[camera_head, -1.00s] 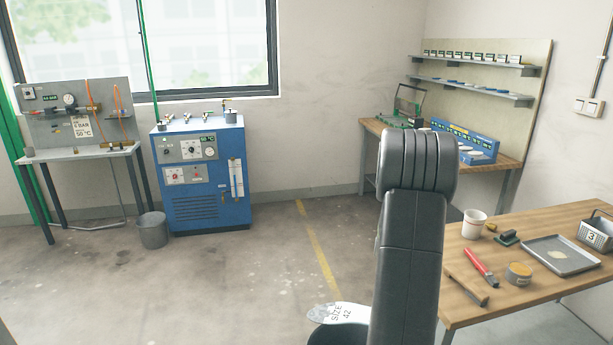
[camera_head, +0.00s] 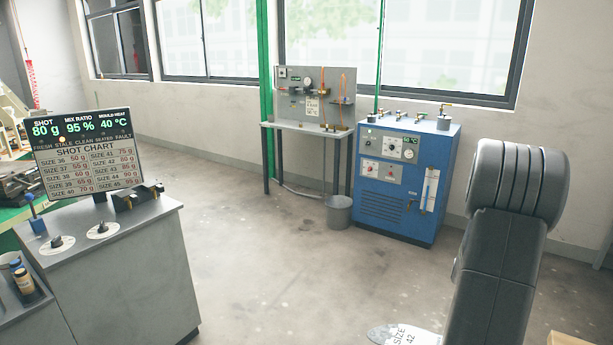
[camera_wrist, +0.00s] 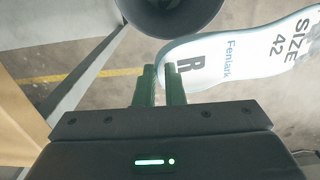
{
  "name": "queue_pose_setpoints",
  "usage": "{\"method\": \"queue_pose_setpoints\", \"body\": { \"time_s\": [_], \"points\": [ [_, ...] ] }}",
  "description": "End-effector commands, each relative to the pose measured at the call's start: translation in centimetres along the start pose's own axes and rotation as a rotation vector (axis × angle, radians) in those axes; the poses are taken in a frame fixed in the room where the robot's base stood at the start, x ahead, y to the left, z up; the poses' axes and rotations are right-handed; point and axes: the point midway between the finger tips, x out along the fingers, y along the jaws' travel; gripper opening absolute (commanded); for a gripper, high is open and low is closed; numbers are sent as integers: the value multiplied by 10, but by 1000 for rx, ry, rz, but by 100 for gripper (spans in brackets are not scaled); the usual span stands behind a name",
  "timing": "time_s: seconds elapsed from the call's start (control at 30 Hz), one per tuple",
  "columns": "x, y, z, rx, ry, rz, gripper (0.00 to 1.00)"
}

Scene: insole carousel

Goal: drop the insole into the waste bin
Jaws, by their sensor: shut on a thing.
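My gripper (camera_wrist: 161,72) is shut on one end of the insole (camera_wrist: 240,52) in the wrist view. The insole is white with a pale blue edge and carries "R", "Fenlark" and "SIZE 42". It reaches out to the right of the fingers, clear of the floor. In the head view part of the insole (camera_head: 402,336) shows at the bottom edge beside my arm; the fingers are hidden there. A grey round bin (camera_head: 339,212) stands on the floor, well away from the insole, and looks like the waste bin. Its inside cannot be made out.
A blue machine (camera_head: 407,180) stands right of the bin, and a grey workbench with a panel (camera_head: 310,127) behind it. A grey console (camera_head: 118,265) with a shot chart display (camera_head: 86,152) fills the left. The floor (camera_head: 270,270) between is clear.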

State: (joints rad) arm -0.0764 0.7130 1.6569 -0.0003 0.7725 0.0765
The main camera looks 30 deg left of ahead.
Motion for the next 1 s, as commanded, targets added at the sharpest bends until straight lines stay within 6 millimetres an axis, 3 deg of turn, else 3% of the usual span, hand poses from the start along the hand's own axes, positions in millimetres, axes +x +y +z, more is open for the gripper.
{"method": "queue_pose_setpoints", "body": {
  "time_s": [0.03,1.0],
  "points": [
    [18,4,2,2,1,0,0],
    [180,71,53,2,2,0,0]
  ]
}}
